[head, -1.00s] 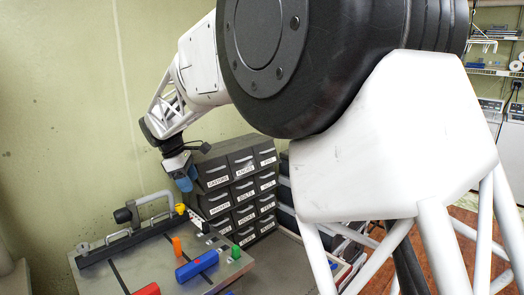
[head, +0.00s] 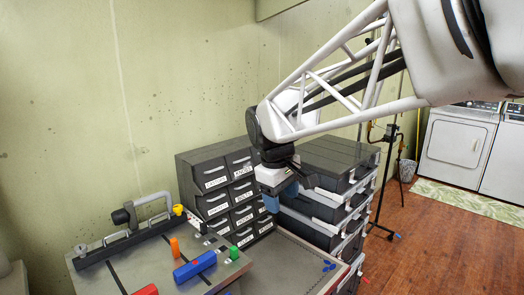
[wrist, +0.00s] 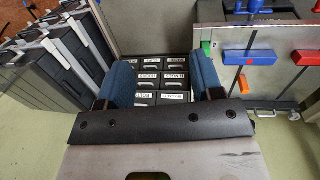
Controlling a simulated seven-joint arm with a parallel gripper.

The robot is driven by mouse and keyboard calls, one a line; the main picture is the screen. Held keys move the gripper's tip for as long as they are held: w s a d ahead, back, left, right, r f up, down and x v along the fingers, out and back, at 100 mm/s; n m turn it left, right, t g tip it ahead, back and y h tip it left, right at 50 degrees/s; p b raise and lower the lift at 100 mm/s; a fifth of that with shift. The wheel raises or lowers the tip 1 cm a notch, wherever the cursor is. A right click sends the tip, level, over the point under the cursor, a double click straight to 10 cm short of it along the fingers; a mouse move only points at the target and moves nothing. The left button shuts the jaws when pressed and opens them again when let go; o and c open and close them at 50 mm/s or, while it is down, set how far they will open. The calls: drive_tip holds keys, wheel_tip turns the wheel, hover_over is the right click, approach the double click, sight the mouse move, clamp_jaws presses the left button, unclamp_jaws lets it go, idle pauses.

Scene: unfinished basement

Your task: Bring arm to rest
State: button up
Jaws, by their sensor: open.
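My gripper (head: 279,194) is in the middle of the head view, in front of the labelled drawer cabinet and above the back of the workbench. In the wrist view my gripper (wrist: 167,88) shows two blue fingers set wide apart, with nothing between them. The drawer cabinet (wrist: 165,72) shows beyond the gap between the fingers. My arm reaches in from the upper right of the head view.
A grey board (head: 125,270) holds a blue block (head: 195,266), an orange peg (head: 174,247), a green peg (head: 233,253) and a red block (head: 146,290). Stacked black cases (head: 335,165) stand right of the cabinet. Open wooden floor (head: 430,240) lies at right.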

drive_tip(key=s+d+f+m, duration=0.2)
drive_tip(key=s+d+m, duration=0.1)
drive_tip(key=s, duration=0.5)
drive_tip(key=s+d+f+m+t+y, duration=0.1)
drive_tip(key=s+d+f+m, duration=0.2)
drive_tip(key=s+d, duration=0.3)
drive_tip(key=s+d+f+m, duration=0.3)
drive_tip(key=s+d, duration=0.2)
drive_tip(key=s, duration=0.5)
drive_tip(key=shift+t+y, duration=0.3)
